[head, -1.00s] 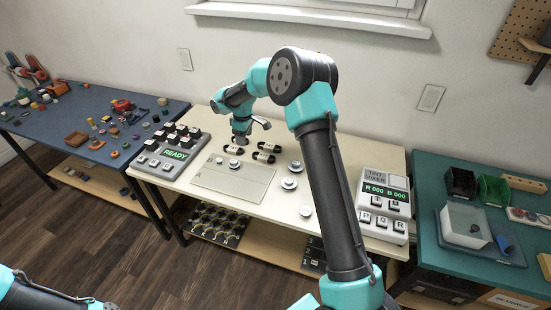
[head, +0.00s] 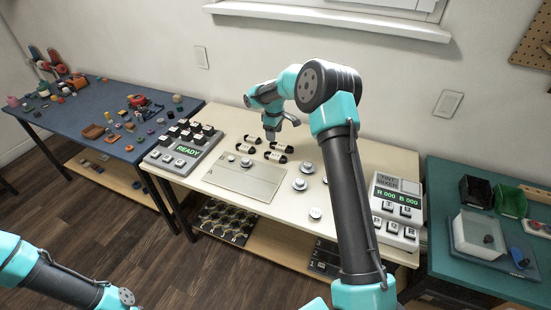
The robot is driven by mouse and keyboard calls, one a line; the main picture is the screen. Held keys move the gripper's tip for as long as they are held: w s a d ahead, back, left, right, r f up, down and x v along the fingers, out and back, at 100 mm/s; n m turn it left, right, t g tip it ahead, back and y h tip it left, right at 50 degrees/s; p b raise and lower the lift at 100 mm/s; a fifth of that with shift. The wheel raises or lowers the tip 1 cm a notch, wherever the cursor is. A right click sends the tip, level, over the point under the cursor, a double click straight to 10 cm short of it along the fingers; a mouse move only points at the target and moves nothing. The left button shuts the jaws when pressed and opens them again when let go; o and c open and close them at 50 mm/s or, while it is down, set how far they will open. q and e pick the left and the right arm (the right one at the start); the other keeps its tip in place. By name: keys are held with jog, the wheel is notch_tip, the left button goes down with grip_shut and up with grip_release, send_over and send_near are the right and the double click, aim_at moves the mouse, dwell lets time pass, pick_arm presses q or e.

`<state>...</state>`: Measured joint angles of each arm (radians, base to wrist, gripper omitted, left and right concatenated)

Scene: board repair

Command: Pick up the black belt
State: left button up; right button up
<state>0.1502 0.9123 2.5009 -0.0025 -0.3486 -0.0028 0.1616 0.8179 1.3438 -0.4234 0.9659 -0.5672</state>
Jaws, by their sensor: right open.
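I cannot make out a black belt for certain. Several small dark pieces with pale middles, one of them (head: 282,148), lie on the cream table (head: 330,165) just in front of my right gripper. They are too small to identify. My right gripper (head: 271,138) is open and points down close above the table, behind and between these pieces. It appears empty. My left arm shows at the lower left, with its gripper out of view.
A READY console (head: 187,150) stands left of a pale flat plate (head: 245,185). Several round silvery pieces, one at the front (head: 315,214), lie right of it. A tint mixer (head: 397,205) stands at the right edge. A blue table (head: 75,115) and a green table (head: 455,200) flank this one.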

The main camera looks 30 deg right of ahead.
send_over(275, 155)
jog(key=f, duration=0.7)
jog(key=shift+s+a+f, duration=0.1)
jog(key=shift+a+f, duration=0.1)
jog(key=shift+a, duration=0.1)
jog(key=shift+d+f, duration=0.15)
jog(key=shift+f, duration=2.4)
jog(key=c, duration=0.7)
